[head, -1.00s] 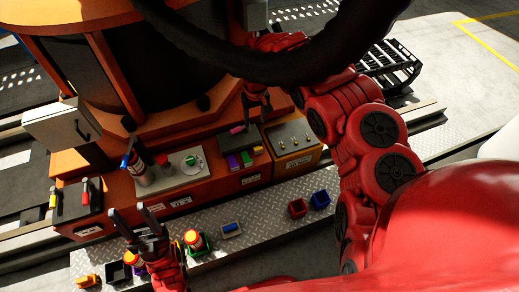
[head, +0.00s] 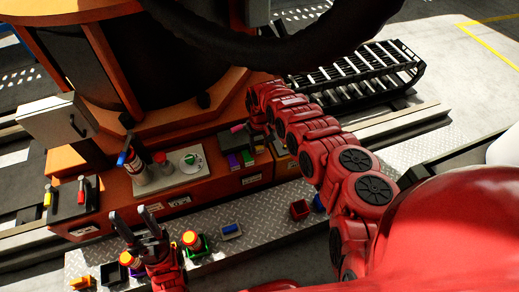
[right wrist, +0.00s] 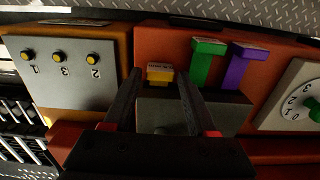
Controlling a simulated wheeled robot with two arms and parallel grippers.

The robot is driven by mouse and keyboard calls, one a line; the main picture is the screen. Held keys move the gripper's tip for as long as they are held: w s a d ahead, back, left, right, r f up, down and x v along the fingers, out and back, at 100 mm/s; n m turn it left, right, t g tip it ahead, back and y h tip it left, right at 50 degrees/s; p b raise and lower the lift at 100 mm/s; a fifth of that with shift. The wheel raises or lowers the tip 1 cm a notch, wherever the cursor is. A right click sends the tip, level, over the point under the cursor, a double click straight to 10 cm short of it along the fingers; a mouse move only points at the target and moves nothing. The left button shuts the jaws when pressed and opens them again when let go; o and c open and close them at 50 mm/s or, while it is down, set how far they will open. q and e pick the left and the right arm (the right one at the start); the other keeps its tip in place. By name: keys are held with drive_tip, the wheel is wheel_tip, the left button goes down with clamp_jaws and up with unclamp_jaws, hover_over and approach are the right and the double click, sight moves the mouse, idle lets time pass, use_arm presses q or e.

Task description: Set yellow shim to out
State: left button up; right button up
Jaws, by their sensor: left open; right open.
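The yellow shim (right wrist: 160,75) sits at the top of a grey block on the orange console in the right wrist view. The green shim (right wrist: 208,58) and purple shim (right wrist: 246,65) are to its right and reach further out from the block. My right gripper (right wrist: 160,78) is open and empty, with the yellow shim showing between its two fingers. I cannot tell whether the fingers touch it. In the head view the green shim (head: 247,158) and purple shim (head: 233,162) show beside my right arm. My left gripper (head: 132,213) is open and empty above the front plate.
A panel with several yellow buttons (right wrist: 62,57) stands left of the shims, and a green dial (right wrist: 296,105) to their right. Along the front metal plate (head: 265,222) lie small bins, including a red bin (head: 299,209), and bobbins near my left gripper.

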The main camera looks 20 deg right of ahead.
drive_tip(key=shift+f+b, duration=0.3)
drive_tip(key=shift+f, duration=0.75)
clamp_jaws()
idle(0.7)
